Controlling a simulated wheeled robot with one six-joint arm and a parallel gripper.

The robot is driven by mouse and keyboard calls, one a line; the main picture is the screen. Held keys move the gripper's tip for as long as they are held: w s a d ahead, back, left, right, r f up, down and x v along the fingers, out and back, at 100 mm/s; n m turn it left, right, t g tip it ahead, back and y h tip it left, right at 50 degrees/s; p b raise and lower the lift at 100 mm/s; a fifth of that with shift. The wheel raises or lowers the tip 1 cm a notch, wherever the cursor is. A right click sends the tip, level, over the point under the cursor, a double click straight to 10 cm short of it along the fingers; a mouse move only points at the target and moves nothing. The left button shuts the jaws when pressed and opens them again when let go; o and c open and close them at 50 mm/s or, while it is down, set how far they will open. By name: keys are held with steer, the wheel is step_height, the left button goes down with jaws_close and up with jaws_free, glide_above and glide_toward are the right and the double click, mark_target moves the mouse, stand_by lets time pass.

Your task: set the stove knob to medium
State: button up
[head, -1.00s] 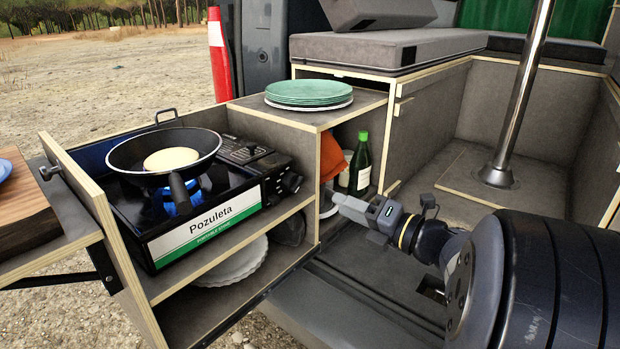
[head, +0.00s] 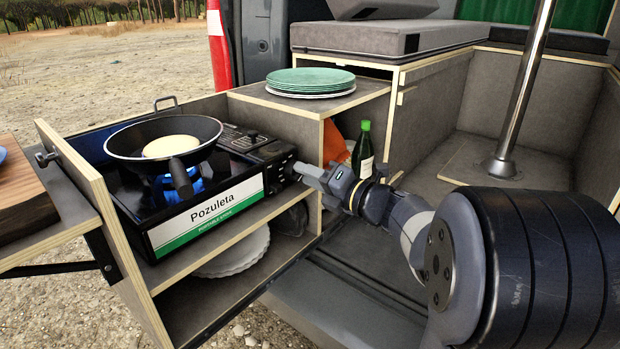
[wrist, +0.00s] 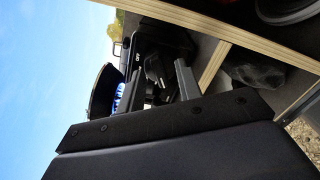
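The portable stove (head: 207,218) sits in the pulled-out drawer, with a blue flame lit under the pan (head: 180,136). Its dark knob (head: 289,173) is on the front panel's right end, partly hidden by my gripper in the head view. The dark knob shape (wrist: 157,68) also shows in the wrist view. My gripper (head: 299,170) is right at the knob, pointing left at it. In the wrist view its two grey fingers stand apart, with the knob between or just beyond their tips. I cannot tell whether they touch it. The knob's setting is not readable.
A green bottle (head: 363,150) and an orange cloth stand in the compartment below. A shelf under the stove holds a white plate (head: 235,255). Open space lies in front of the drawer.

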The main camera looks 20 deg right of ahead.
steer(key=shift+c, duration=0.4)
jaws_close()
steer(key=shift+r+m+p, duration=0.1)
steer(key=shift+m+p, duration=0.2)
steer(key=m+p, duration=0.7)
steer(key=m, duration=0.3)
steer(key=shift+p, duration=0.4)
steer(key=shift+f+m, duration=0.2)
steer(key=shift+m, duration=0.1)
